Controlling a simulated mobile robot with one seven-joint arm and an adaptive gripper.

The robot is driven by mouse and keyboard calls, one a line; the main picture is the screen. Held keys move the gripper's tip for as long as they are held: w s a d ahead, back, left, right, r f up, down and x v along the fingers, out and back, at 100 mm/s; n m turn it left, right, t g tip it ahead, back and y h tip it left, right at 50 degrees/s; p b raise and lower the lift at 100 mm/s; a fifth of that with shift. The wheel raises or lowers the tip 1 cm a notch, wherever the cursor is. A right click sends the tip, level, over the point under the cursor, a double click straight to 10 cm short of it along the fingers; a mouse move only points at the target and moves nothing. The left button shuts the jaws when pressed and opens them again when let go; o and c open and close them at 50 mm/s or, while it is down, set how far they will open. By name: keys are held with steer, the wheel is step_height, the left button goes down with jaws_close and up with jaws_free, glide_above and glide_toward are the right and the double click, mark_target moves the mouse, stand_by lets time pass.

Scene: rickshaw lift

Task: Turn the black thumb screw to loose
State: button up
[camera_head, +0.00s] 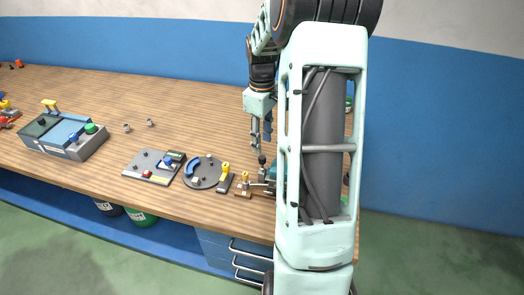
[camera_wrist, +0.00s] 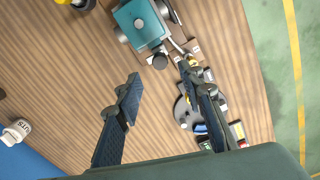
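A teal device (camera_wrist: 140,25) with grey round parts stands on the wooden table at the top of the wrist view. A black round knob (camera_wrist: 160,61), which looks like the thumb screw, sits at its lower edge, just beyond my fingertips. The knob also shows in the head view (camera_head: 262,159), close below my gripper (camera_head: 256,140). In the wrist view my gripper (camera_wrist: 160,76) is open, its two fingers wide apart with nothing between them. In the head view my arm hides most of the teal device. I cannot tell how tight the knob is.
A round grey plate (camera_head: 205,173) with coloured parts and a grey board (camera_head: 154,168) lie left of the knob. A tray box (camera_head: 65,136) is farther left. The table behind is mostly clear.

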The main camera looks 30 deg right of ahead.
mark_target(262, 157)
step_height(262, 157, up, 6)
steer(key=shift+f, duration=0.2)
stand_by(0.4)
